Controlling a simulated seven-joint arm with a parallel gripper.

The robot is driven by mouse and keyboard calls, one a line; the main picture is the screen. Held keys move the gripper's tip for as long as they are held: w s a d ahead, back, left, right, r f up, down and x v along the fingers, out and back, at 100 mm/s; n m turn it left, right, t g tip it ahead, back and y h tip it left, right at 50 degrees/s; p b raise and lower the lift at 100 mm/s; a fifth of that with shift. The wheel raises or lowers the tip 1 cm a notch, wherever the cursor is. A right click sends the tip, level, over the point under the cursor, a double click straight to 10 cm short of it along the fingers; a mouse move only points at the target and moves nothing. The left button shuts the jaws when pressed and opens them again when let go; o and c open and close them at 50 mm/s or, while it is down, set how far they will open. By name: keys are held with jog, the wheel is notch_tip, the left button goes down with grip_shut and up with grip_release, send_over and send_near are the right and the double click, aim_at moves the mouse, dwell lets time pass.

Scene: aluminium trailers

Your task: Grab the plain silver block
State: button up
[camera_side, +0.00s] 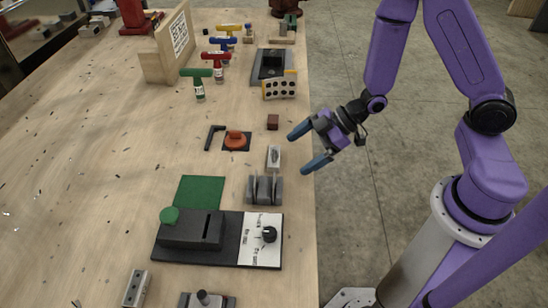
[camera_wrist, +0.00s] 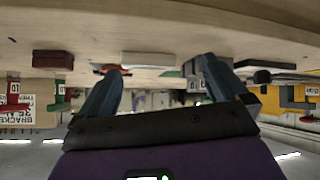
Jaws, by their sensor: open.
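A small silver block (camera_side: 273,157) lies on the table near its right edge in the side view, with a darker mark on its top. In the wrist view, a pale block (camera_wrist: 148,58) that looks like the same one shows between the fingertips, with the picture upside down. My gripper (camera_side: 307,147) is open and empty, just off the table's right edge, with its blue fingers pointing left toward the block. The block is apart from both fingers. Both fingers also show in the wrist view (camera_wrist: 162,74).
A brown block (camera_side: 273,122) lies behind the silver block and a grey slotted holder (camera_side: 265,190) stands in front. An orange knob (camera_side: 236,140) is to the left. Another silver block, with holes (camera_side: 136,288), lies at the front. The table's left side is mostly clear.

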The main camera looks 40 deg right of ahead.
aim_at(277, 155)
jog(key=shift+w+d+f+m+t+y, duration=0.1)
jog(key=shift+d+f+m+t+y, duration=0.3)
jog(key=shift+y, duration=0.4)
jog(key=shift+d+f+y, duration=0.15)
jog(key=shift+d+y, duration=0.2)
jog(key=shift+y, duration=0.15)
jog(key=shift+d+r+m+t+y, duration=0.35)
jog(key=shift+d+m+t+y, duration=0.35)
jog(key=shift+m+t, duration=0.15)
jog(key=shift+x, duration=3.75)
jog(key=shift+r, duration=0.1)
jog(key=c, duration=0.8)
